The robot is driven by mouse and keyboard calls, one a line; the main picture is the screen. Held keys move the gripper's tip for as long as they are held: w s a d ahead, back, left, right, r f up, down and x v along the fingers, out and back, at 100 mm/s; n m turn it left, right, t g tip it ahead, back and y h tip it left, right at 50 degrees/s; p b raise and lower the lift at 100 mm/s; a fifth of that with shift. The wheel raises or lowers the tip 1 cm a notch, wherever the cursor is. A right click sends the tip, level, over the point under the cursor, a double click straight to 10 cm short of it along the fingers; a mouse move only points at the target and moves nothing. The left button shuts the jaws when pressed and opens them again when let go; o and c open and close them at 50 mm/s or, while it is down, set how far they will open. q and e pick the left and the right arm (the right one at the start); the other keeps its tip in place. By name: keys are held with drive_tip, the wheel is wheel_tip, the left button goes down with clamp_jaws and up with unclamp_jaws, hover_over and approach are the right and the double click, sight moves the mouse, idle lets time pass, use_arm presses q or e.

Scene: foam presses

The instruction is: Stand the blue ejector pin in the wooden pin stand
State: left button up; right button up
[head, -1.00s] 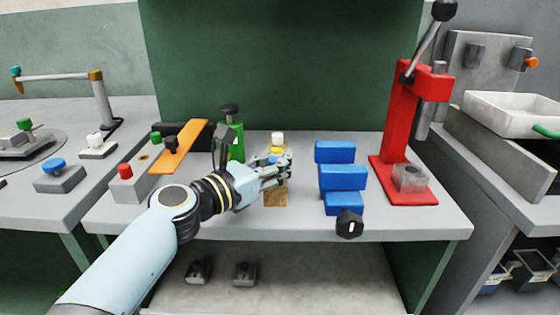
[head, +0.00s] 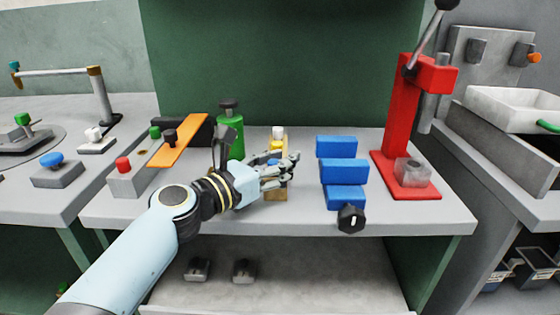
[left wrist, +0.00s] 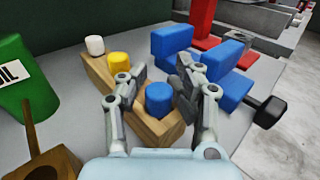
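The wooden pin stand (left wrist: 165,128) lies on the bench under my left gripper; its near end also shows in the head view (head: 277,196). It holds a white pin (left wrist: 95,45) at the far end and a yellow pin (left wrist: 119,63) beside it. The blue ejector pin (left wrist: 159,98) appears upright at the near end of the stand, with only its blue head showing; its lower part is hidden. My left gripper (left wrist: 162,72) is open, its fingers on either side of the blue head with gaps visible. The right gripper is not in view.
Several blue blocks (head: 343,172) stand right of the stand, with a black knob (head: 351,218) in front. A green bottle (head: 230,134) is close at left. A red press (head: 397,125) stands further right. An orange bar (head: 178,147) lies at left.

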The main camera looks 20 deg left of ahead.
use_arm(q)
drive_tip(key=shift+s+f, duration=0.15)
drive_tip(key=shift+f, duration=0.15)
drive_tip(key=shift+s+a+f, duration=0.1)
drive_tip(key=shift+s+a, duration=0.05)
drive_tip(key=shift+s, duration=0.25)
drive_tip(key=v, duration=1.1)
drive_tip(key=shift+r, duration=0.4)
